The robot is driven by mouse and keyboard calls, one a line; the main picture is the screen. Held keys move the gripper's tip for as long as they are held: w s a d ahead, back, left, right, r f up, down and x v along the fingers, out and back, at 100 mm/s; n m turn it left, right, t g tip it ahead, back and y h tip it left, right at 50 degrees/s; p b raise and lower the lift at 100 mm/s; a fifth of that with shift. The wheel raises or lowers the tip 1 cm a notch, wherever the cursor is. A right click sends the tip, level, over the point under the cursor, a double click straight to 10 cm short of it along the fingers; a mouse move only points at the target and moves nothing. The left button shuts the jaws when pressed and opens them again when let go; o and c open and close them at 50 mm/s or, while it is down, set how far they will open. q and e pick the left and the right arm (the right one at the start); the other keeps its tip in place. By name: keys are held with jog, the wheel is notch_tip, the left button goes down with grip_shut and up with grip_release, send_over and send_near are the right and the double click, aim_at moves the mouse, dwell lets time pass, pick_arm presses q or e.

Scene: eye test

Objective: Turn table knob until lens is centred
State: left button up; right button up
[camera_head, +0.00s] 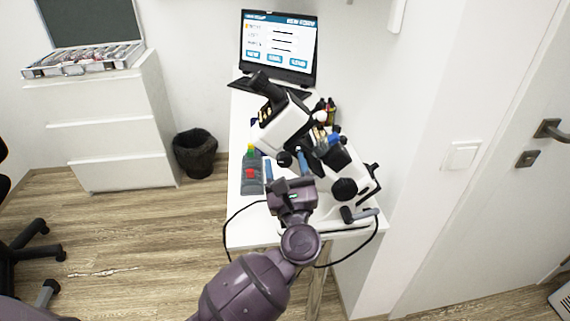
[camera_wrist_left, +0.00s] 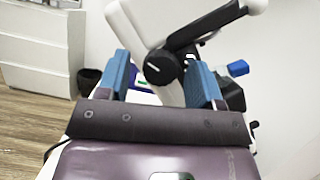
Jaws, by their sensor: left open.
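A white and black microscope-like instrument (camera_head: 285,122) stands on the white table (camera_head: 240,229). A round black knob (camera_head: 345,189) is low on its right side; a smaller dark knob (camera_head: 284,159) is near my fingertips. My left gripper (camera_head: 287,163) is open in front of the instrument, its blue fingers apart. In the left wrist view, a black knob with a white line (camera_wrist_left: 161,67) appears between the fingers of the gripper (camera_wrist_left: 157,60); I cannot tell whether they touch it. I cannot tell which knob is the table knob. The lens cannot be made out. My right gripper is not in view.
A laptop (camera_head: 278,48) stands at the back of the table. A grey tray with coloured items (camera_head: 252,185) lies left of the instrument. Small bottles (camera_head: 326,108) stand behind it. A black cable loops off the table's front. A bin (camera_head: 195,153) and drawers (camera_head: 110,120) are left.

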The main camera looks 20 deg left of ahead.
pick_arm(q)
jog(key=shift+w+a, duration=0.1)
jog(key=c, duration=0.9)
jog(key=shift+r+m+t+h+p, duration=0.15)
jog(key=shift+m+t+h+p, duration=0.25)
jog(key=shift+m, duration=0.9)
jog(key=o, duration=0.9)
